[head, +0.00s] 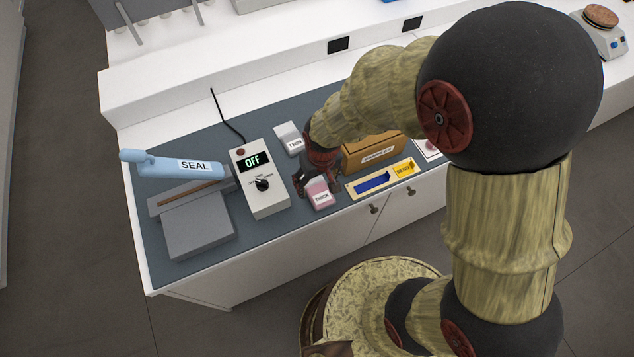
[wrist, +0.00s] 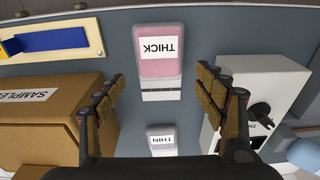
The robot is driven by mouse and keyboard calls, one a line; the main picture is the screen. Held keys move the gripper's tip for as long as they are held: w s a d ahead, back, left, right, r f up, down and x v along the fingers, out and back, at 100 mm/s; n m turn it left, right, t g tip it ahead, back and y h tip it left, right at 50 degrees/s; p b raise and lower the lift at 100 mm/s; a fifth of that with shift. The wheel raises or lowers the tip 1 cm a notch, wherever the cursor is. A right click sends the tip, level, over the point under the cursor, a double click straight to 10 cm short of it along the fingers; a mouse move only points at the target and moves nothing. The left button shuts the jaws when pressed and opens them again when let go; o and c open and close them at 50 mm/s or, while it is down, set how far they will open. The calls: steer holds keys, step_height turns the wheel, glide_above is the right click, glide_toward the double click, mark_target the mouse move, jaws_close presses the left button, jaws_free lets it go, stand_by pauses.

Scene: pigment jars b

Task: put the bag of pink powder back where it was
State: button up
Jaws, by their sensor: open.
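The bag of pink powder (head: 320,196), labelled THICK, lies flat on the grey-blue bench mat, near its front edge. It also shows at the top middle of the wrist view (wrist: 160,69), with a clear end strip towards me. My gripper (head: 318,184) is over the mat at the bag's back end. In the wrist view my gripper (wrist: 160,84) has its fingers wide apart, one on each side of the bag's near end, with gaps showing. It holds nothing. A whitish bag labelled THIN (head: 288,138) lies farther back, and it shows between the fingers in the wrist view (wrist: 162,142).
A sealer with a blue SEAL handle (head: 180,165) stands at the left. A white control box (head: 260,200) reading OFF is left of the pink bag. A cardboard SAMPLES box (head: 372,153) and a cream tray (head: 352,190) with blue and yellow items are at the right.

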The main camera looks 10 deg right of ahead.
step_height(320, 180, up, 9)
steer(key=s+p, duration=0.1)
step_height(320, 180, up, 10)
steer(key=m+t, duration=0.1)
steer(key=t, duration=0.1)
glide_above(319, 191)
steer(key=s+d, duration=0.2)
steer(key=d, duration=0.3)
steer(key=s+d+r+m+t, duration=0.2)
steer(key=s+d+r, duration=0.4)
steer(key=s+r, duration=0.3)
step_height(319, 191, up, 2)
steer(key=shift+d+r, duration=0.2)
steer(key=shift+d, duration=0.1)
step_height(319, 191, down, 7)
steer(key=b, duration=0.7)
steer(key=shift+f, duration=0.1)
